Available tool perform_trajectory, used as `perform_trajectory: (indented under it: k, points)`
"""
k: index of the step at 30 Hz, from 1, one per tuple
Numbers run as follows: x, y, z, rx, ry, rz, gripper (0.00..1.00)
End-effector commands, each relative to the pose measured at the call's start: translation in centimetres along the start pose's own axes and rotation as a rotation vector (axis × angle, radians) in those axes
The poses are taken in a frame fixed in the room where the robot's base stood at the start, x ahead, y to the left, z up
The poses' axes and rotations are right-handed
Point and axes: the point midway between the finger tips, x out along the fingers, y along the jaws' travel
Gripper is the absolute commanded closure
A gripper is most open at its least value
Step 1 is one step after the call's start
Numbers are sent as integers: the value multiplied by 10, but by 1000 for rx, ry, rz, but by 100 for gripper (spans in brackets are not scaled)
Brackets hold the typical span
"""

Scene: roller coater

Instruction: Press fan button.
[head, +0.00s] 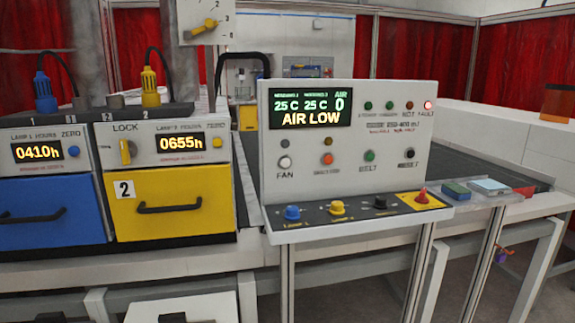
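The white control panel (346,185) stands upright in the middle of the head view. The fan button is a round white button (285,162) at the panel's lower left, just above the printed word FAN. Nothing covers it. A small dark round fitting (285,143) sits directly above it. The panel's display (311,107) reads 25 C, 25 C, AIR 0 and AIR LOW. A red lamp (428,105) at the top right, by the word FAULT, looks lit. My gripper is not in view.
An orange button (327,159), a green belt button (369,156) and a black reset button (408,153) share the fan button's row. Blue, yellow, black and red knobs line the sloped ledge (355,209) below. Blue (43,239) and yellow (158,228) drawer units stand left.

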Motion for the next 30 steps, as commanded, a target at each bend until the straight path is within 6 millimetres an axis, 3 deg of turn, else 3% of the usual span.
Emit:
perform_trajectory:
  k: [14,30]
  points:
    - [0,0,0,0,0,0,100]
    - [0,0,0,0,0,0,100]
